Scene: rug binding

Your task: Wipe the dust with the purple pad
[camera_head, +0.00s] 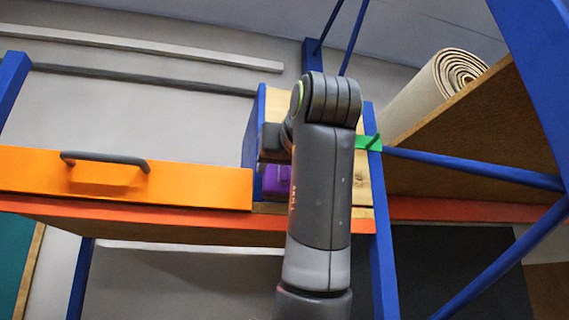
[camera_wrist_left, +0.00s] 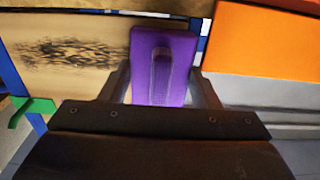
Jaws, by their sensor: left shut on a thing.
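The purple pad (camera_wrist_left: 163,62) is in the middle of the left wrist view, with a raised grip along its back. My left gripper (camera_wrist_left: 160,85) is shut on the pad, one finger on each side. In the head view a small part of the pad (camera_head: 276,180) shows beside my left arm, which hides the rest. The dust (camera_wrist_left: 75,54) is a dark smudged patch on a pale wooden surface, left of the pad in the left wrist view. My arm hides the dust in the head view. My right gripper is in neither view.
An orange drawer front (camera_head: 200,185) with a grey handle (camera_head: 105,159) is left of the wooden bay. Blue rack posts and braces (camera_head: 475,168) stand at the right. A green clip (camera_head: 369,142) sits on a post. A rolled rug (camera_head: 440,85) lies at upper right.

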